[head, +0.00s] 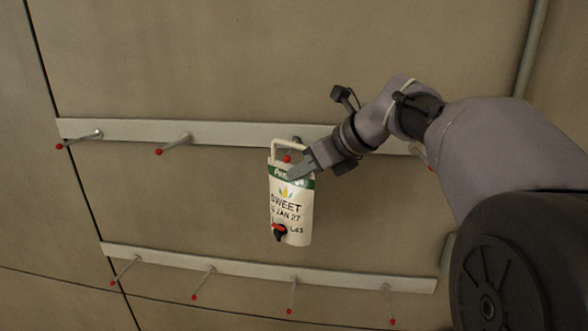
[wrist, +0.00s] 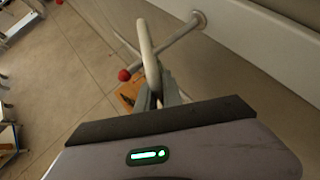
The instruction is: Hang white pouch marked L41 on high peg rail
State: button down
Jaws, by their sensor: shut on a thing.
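The white pouch (head: 288,205) hangs upright below the high peg rail (head: 230,133). It has a green band, the words SWEET and JAN 27, a partly legible code and a black and red tap near its bottom. My gripper (head: 296,173) is shut on the pouch's top, just below its loop handle. In the wrist view the handle (wrist: 148,48) is seen nearly edge-on. A high-rail peg (wrist: 180,35) appears to pass through the handle, its red tip on the far side. Whether the handle bears on the peg cannot be told.
The high rail has free pegs at left (head: 174,144) and far left (head: 80,140); my arm covers part of its right end. A low peg rail (head: 260,268) with several empty red-tipped pegs runs below the pouch.

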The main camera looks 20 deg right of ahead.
jog(key=shift+w+d+f, duration=0.1)
jog(key=shift+w+f, duration=0.1)
dwell(0.6)
jog(key=c, duration=1.4)
grip_release()
jog(key=shift+s, duration=0.1)
jog(key=shift+f, duration=0.1)
